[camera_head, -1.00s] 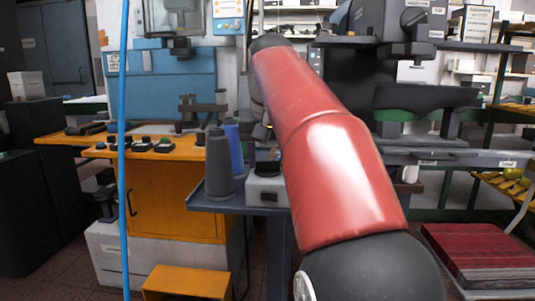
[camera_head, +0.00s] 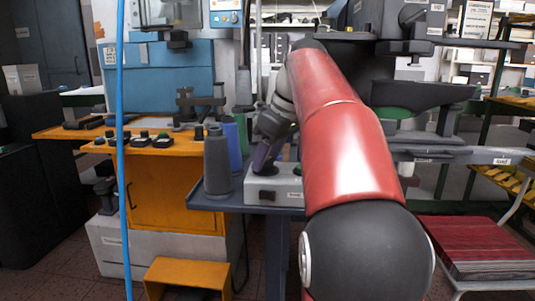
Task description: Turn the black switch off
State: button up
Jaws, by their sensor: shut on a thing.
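A white control box (camera_head: 276,190) sits on the dark blue-grey table at the centre. The black switch (camera_head: 264,170) is on top of the box at its left side, mostly covered by my gripper. My gripper (camera_head: 263,163) points down onto the switch from above and is shut on it. The fingertips are small and dark here, so the exact contact is hard to make out.
A dark grey cone spool (camera_head: 218,166) and a blue spool (camera_head: 234,146) stand just left of the box. An orange bench (camera_head: 70,133) with several dark switches is further left. A blue vertical pole (camera_head: 121,200) crosses the left side.

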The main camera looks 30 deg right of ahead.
jog(key=n, duration=0.2)
jog(key=n+g+y, duration=0.1)
jog(key=n, duration=0.2)
jog(key=shift+w+d+y, duration=0.1)
jog(key=shift+d+y, duration=0.05)
jog(key=shift+y, duration=0.15)
jog(key=shift+c, duration=0.2)
jog(key=shift+n, duration=0.3)
jog(key=o, duration=1)
jog(key=shift+g, duration=0.3)
